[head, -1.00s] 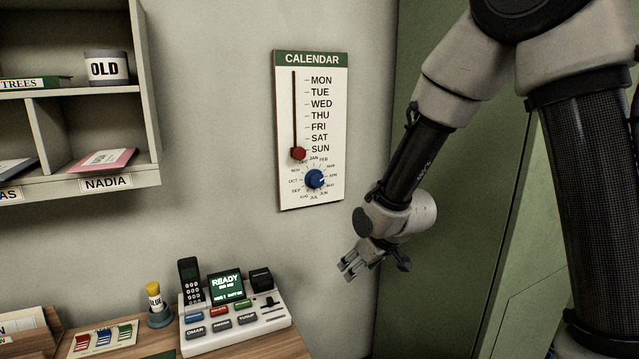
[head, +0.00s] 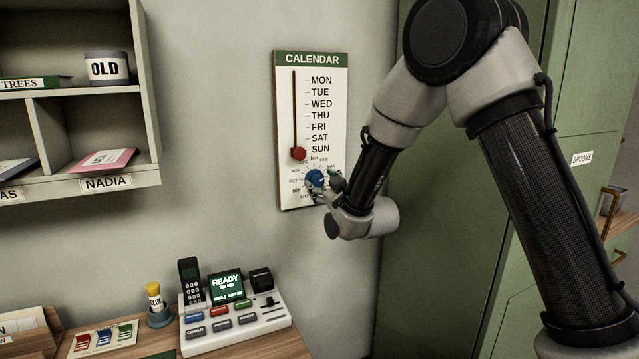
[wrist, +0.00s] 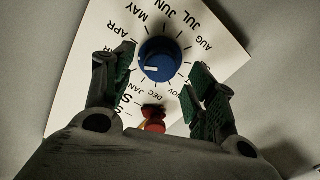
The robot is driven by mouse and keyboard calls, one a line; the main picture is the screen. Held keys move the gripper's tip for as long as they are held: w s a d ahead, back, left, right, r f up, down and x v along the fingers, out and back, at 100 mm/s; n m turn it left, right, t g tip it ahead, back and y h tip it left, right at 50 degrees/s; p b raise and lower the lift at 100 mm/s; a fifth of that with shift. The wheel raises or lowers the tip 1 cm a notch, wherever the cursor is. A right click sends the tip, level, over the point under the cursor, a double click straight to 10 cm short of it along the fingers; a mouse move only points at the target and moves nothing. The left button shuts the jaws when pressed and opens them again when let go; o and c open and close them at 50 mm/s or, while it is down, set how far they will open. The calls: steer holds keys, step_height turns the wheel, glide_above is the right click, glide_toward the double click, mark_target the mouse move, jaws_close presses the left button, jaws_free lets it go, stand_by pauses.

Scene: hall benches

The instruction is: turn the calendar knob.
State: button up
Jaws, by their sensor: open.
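The calendar board (head: 335,120) hangs on the wall, with a round blue knob (head: 314,178) low on it in a ring of month names. In the wrist view the blue knob (wrist: 160,60) sits between the fingertips of my gripper (wrist: 163,68). The fingers are open, one on each side, with a visible gap; I cannot tell if either touches. The knob's white mark points left there, toward the left finger, which covers part of the month ring. In the head view my gripper (head: 327,185) is at the knob's right side and hides some month names.
A red slider knob (head: 299,153) sits at the bottom of the weekday slot, close above the month ring; it also shows between the finger bases in the wrist view (wrist: 154,118). A desk console (head: 237,322) stands below. A shelf (head: 150,110) is at left, green cabinets (head: 440,200) at right.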

mark_target(316, 180)
steer(key=shift+x, duration=1.15)
steer(key=shift+c, duration=0.5)
steer(key=c, duration=0.9)
steer(key=shift+c, duration=0.2)
